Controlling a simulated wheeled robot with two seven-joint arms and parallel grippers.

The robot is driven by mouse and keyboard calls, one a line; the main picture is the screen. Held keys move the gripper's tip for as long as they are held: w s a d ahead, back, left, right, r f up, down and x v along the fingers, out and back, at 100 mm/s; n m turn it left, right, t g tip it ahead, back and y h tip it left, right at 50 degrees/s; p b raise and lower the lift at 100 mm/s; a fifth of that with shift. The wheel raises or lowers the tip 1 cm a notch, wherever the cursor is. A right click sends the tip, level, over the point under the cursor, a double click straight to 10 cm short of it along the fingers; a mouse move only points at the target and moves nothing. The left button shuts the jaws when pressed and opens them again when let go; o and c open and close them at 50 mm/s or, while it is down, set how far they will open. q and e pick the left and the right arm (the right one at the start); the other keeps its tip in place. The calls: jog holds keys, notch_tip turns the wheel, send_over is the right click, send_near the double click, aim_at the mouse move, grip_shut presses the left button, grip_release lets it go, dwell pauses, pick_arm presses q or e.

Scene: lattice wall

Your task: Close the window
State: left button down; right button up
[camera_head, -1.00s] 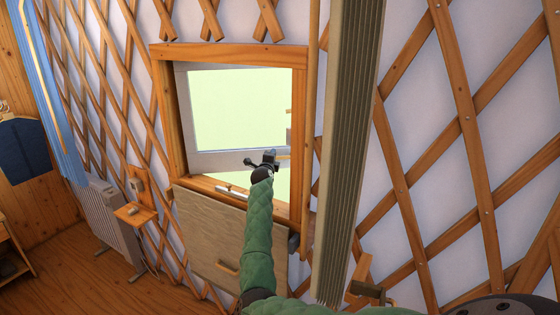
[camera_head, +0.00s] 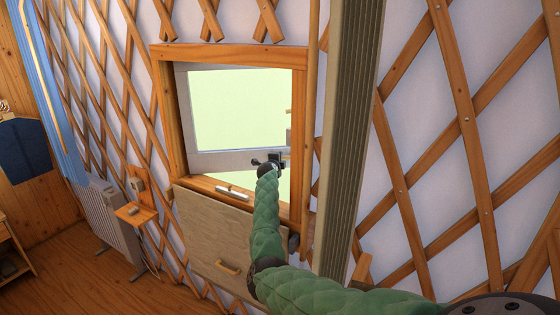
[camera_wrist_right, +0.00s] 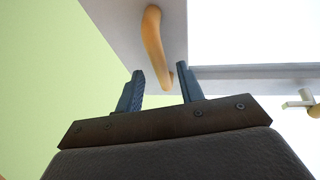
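The window sash (camera_head: 240,160) has a light grey frame around a pale green pane. It stands open outward from the wooden window frame (camera_head: 298,130), with a gap below its bottom rail. My right gripper (camera_head: 267,161) is at the sash's lower right corner, on the end of my green-sleeved arm. In the right wrist view, the sash (camera_wrist_right: 125,25) carries an orange-brown handle (camera_wrist_right: 153,45). My right gripper's fingers (camera_wrist_right: 160,78) are apart, and the handle's lower end shows between their tips. Whether they touch it I cannot tell. My left gripper is not in view.
A small white latch (camera_head: 232,192) lies on the sill. A pale panel with a wooden pull (camera_head: 228,267) is below. A tall ribbed post (camera_head: 350,130) stands close right of the window. A radiator (camera_head: 112,215) and small wooden shelf (camera_head: 135,213) are left.

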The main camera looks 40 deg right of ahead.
jog(key=shift+w+d, duration=0.3)
jog(key=shift+d, duration=0.1)
jog(key=shift+c, duration=0.5)
grip_shut()
jog(key=shift+f, duration=0.1)
